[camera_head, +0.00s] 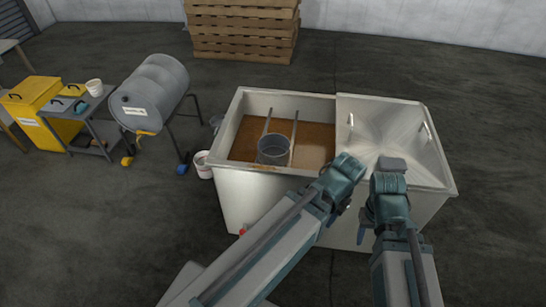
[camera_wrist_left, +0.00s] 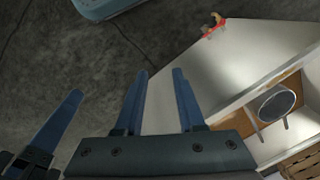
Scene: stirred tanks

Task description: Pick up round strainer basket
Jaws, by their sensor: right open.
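The round strainer basket (camera_head: 272,150) is a grey cylinder with an open top, sitting between two rails in the open left half of the tank (camera_head: 234,190). It also shows in the left wrist view (camera_wrist_left: 278,103), at the lower right. My left gripper (camera_wrist_left: 160,71) is open and empty, its two blue fingers apart, with the basket off to the right. My right gripper (camera_head: 391,234) is open at the tank's front right, apart from the basket and partly hidden by my right arm.
A metal lid (camera_head: 390,125) with handles covers the tank's right half. Brown material (camera_head: 313,145) surrounds the basket. A steel drum (camera_head: 152,92) on a stand, a white bucket (camera_head: 203,164) and a yellow bin (camera_head: 35,95) are to the left. Pallets (camera_head: 243,35) stand behind.

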